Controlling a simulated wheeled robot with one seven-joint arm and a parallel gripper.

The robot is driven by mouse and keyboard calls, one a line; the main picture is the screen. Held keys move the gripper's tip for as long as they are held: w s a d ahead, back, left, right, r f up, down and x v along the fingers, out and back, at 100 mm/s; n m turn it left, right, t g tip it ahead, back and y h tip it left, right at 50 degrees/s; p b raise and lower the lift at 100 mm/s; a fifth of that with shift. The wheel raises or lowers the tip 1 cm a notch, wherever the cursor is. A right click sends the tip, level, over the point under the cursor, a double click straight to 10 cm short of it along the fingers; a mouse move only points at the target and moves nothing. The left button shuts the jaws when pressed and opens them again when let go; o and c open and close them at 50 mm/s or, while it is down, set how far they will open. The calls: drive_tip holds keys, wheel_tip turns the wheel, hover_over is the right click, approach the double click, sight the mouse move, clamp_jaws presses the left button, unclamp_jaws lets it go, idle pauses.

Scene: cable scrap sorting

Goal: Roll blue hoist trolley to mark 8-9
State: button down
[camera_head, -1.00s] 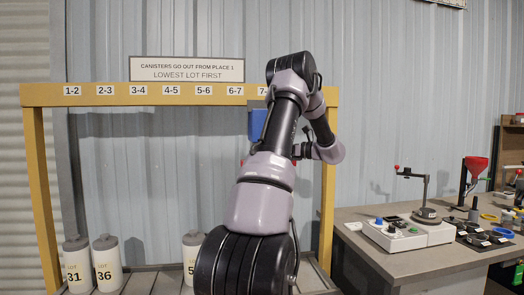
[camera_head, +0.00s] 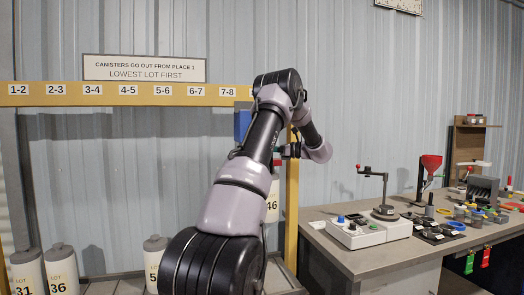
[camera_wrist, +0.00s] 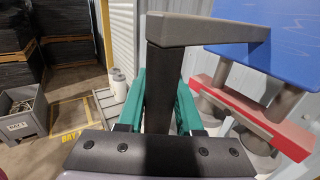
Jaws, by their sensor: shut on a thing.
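The blue hoist trolley (camera_head: 242,122) hangs at the yellow beam, at the right edge of the 7-8 mark (camera_head: 228,92). The label to its right is mostly hidden by my arm. In the wrist view, the trolley's blue top (camera_wrist: 285,40) is at upper right, with a red bar (camera_wrist: 245,108) below it. A dark grey handle (camera_wrist: 160,65) joins a grey crossbar reaching toward the blue part. My gripper (camera_wrist: 160,105) is shut on this upright handle, a green finger on each side. A white canister marked 46 (camera_head: 272,208) shows behind my arm, higher than the others; its support is hidden.
White canisters 31 (camera_head: 27,272) and 36 (camera_head: 61,270) stand at lower left, another (camera_head: 153,262) nearer the middle. A yellow post (camera_head: 292,215) supports the beam's right end. A bench (camera_head: 340,265) with equipment stands at right.

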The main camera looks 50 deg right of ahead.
drive_tip(key=c, duration=0.6)
unclamp_jaws()
drive_tip(key=shift+s+d, duration=0.1)
drive_tip(key=shift+d, duration=0.1)
drive_tip(key=v, duration=1)
drive_tip(key=shift+s+d, duration=0.15)
drive_tip(key=shift+s, duration=0.2)
drive_tip(key=shift+s, duration=0.1)
